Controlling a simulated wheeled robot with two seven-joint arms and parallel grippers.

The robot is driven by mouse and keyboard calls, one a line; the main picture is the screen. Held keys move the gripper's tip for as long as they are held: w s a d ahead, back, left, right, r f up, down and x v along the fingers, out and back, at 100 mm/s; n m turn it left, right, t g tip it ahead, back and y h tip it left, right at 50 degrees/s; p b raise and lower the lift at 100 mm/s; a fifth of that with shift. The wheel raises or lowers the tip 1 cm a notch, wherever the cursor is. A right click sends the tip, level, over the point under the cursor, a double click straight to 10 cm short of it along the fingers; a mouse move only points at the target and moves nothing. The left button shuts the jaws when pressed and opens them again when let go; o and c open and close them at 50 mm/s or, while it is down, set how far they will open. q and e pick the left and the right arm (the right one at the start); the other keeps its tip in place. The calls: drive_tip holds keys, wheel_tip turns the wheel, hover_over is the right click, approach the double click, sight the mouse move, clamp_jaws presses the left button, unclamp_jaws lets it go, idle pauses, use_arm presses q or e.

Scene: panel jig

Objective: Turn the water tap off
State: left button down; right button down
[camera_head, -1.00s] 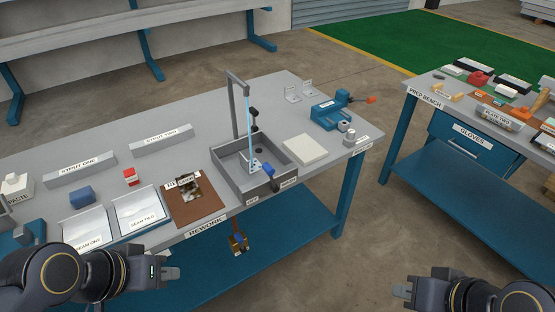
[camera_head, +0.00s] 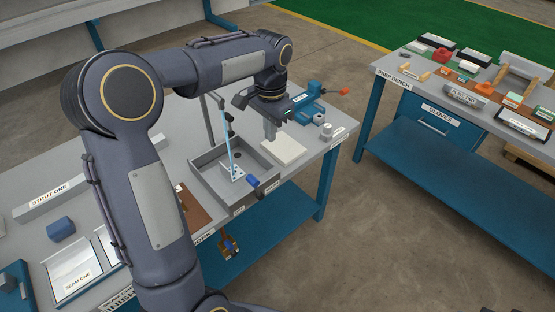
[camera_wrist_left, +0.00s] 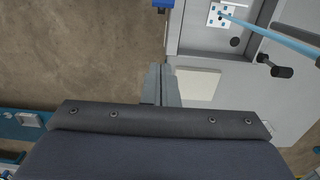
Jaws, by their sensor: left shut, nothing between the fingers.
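The tap is a grey post with a spout (camera_head: 209,120) at the sink's back left, partly hidden by my left arm. A thin blue water stream (camera_head: 228,145) falls from it into the grey sink (camera_head: 208,174); the stream also shows in the wrist view (camera_wrist_left: 275,35). A blue lever (camera_head: 253,181) sits at the sink's front rim, between two small labels too small to read surely. Its end shows at the top of the wrist view (camera_wrist_left: 163,4). My left gripper (camera_head: 270,137) points down, shut and empty, right of the sink and apart from the lever. My right gripper is out of view.
A white pad (camera_head: 284,149) lies right of the sink, close to the left gripper. A blue vise-like tool (camera_head: 306,112) stands behind it. A brown board is mostly hidden by my arm. Bare floor lies beyond the bench's right edge.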

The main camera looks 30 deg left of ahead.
use_arm(q)
drive_tip(key=shift+w, duration=0.1)
drive_tip(key=p, duration=0.2)
hover_over(256, 188)
drive_tip(key=w, duration=0.2)
wheel_tip(256, 188, down, 11)
drive_tip(key=shift+d, duration=0.15)
idle(0.3)
